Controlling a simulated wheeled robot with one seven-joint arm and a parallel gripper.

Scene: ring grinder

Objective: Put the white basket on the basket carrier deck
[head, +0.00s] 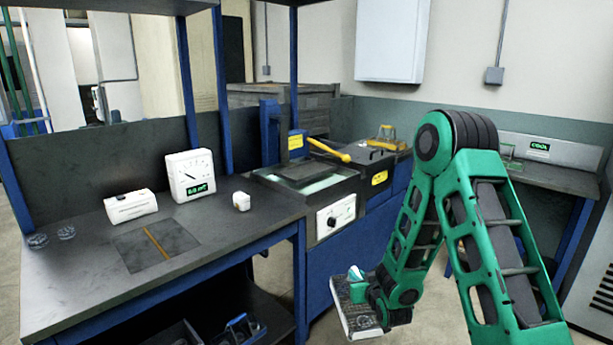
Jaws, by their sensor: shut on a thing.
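A pale, shallow, box-like thing with a white edge and a grey speckled face (352,312), which looks like the white basket, is at my gripper (358,284). My gripper is shut on it, low in front of the blue cabinet. My wrist hides its right part, and the grip itself is unclear. A dark flat deck (303,172), which looks like the basket carrier deck, sits over a tank with pale green liquid. It is behind, above and left of my gripper, well apart from it. Nothing shows on it.
A yellow-handled lever (328,150) reaches right from beside the deck. A dark box (362,168) and a yellow-handled item (388,139) stand further right. The left bench (75,285) holds a dial meter (190,177) and a white device (130,206). A blue post (294,75) rises behind.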

